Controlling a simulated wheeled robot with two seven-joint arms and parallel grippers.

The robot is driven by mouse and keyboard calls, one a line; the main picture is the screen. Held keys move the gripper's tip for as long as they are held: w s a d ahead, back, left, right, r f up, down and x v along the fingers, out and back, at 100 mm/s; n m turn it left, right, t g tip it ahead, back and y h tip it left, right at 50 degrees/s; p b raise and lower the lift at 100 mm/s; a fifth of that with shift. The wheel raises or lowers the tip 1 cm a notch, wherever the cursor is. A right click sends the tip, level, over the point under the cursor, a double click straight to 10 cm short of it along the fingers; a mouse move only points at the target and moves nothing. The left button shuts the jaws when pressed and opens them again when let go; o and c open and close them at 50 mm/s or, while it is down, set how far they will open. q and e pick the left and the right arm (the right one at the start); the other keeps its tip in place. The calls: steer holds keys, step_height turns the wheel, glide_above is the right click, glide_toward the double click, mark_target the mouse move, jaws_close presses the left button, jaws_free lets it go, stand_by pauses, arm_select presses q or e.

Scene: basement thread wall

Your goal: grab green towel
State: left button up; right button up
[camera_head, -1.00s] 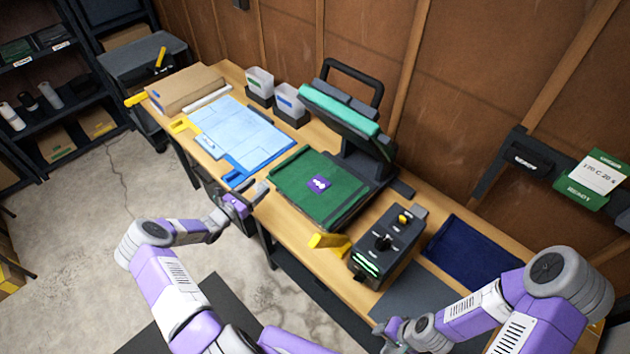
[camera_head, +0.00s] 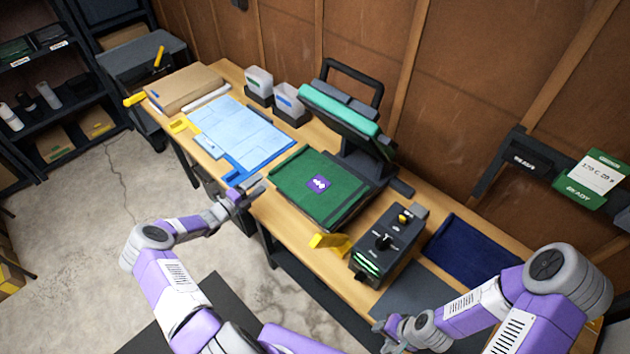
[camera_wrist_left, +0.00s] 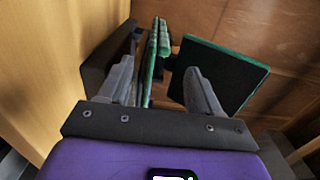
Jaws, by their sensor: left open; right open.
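The green towel (camera_head: 301,178) lies flat on the lower plate of the open press, with a purple patch (camera_head: 319,183) on it. My left gripper (camera_head: 254,185) is open and empty at the table's front edge, close to the towel's left corner. In the left wrist view the open fingers (camera_wrist_left: 160,85) point toward the green layer (camera_wrist_left: 150,62), seen edge-on between them; I cannot tell whether they touch it. My right gripper (camera_head: 383,335) is low at the front right, partly hidden, away from the towel.
The raised upper press plate (camera_head: 345,125) with its handle stands behind the towel. A control box (camera_head: 388,243) and a yellow piece (camera_head: 330,242) are to the right. A blue sheet (camera_head: 240,135) lies left, with two bins (camera_head: 290,100) behind. A navy tray (camera_head: 473,250) sits right.

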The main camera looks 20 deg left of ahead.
mark_target(270, 176)
arm_select(q)
steer(key=x, duration=0.7)
steer(key=shift+w+d+f+p, duration=0.1)
steer(key=shift+w+d+p, duration=0.1)
steer(key=shift+p, duration=0.1)
steer(key=shift+a, duration=0.1)
steer(key=c, duration=1.1)
